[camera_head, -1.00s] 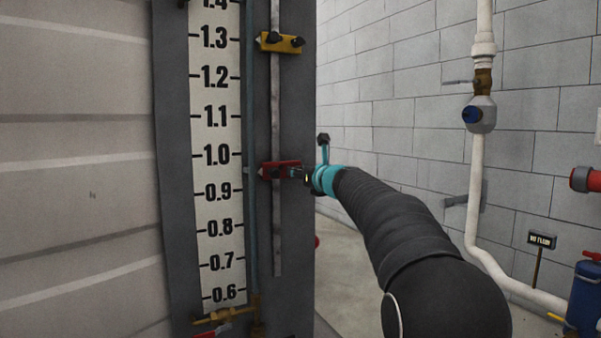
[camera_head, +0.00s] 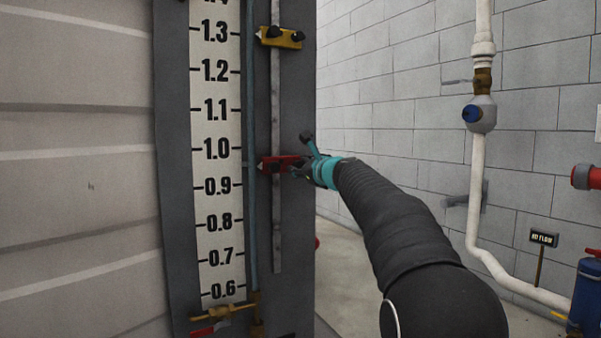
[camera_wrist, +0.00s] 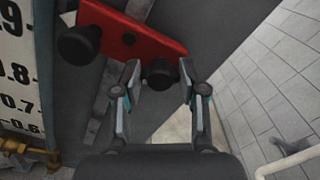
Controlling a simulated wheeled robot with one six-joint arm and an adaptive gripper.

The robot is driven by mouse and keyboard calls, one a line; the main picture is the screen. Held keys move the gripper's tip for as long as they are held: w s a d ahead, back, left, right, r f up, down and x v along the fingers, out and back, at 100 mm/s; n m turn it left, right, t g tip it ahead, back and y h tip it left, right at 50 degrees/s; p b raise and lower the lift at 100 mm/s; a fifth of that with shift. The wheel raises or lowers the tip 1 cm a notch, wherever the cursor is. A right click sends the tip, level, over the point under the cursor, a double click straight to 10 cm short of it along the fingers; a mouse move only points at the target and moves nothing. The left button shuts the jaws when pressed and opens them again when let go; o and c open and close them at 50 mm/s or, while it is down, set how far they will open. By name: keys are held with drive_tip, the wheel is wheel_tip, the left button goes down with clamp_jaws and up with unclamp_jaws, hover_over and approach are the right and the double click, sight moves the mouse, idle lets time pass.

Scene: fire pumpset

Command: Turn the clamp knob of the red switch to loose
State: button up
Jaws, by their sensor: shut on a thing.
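The red switch (camera_head: 278,163) is mounted on the vertical metal rail beside the white scale, between the 0.9 and 1.0 marks. In the wrist view the red switch (camera_wrist: 135,32) looks tilted and carries two black knobs. One black knob (camera_wrist: 78,44) is at its left and free. The other, the clamp knob (camera_wrist: 160,73), is at its right end, between the fingertips of my gripper (camera_wrist: 160,84). My gripper is shut on this knob, one finger on each side. In the head view my gripper (camera_head: 303,169) reaches the switch from the right and hides its right end.
A yellow switch (camera_head: 281,38) sits higher on the same rail. The scale board (camera_head: 220,130) is at the left. Brass fittings (camera_head: 225,312) are below it. A white pipe (camera_head: 476,180) with a blue-handled valve runs along the block wall at the right.

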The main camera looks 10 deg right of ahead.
drive_tip(key=n+b, duration=0.2)
drive_tip(key=n, duration=0.3)
drive_tip(key=shift+f+n, duration=0.1)
drive_tip(key=shift+n, duration=0.2)
drive_tip(key=n+b, duration=0.1)
drive_tip(key=n, duration=0.5)
idle(0.4)
drive_tip(key=o, duration=1.1)
drive_tip(key=shift+a, duration=0.1)
drive_tip(key=shift+o, duration=0.2)
drive_tip(key=shift+s, duration=0.1)
drive_tip(key=v, duration=1.2)
drive_tip(key=shift+n, duration=0.3)
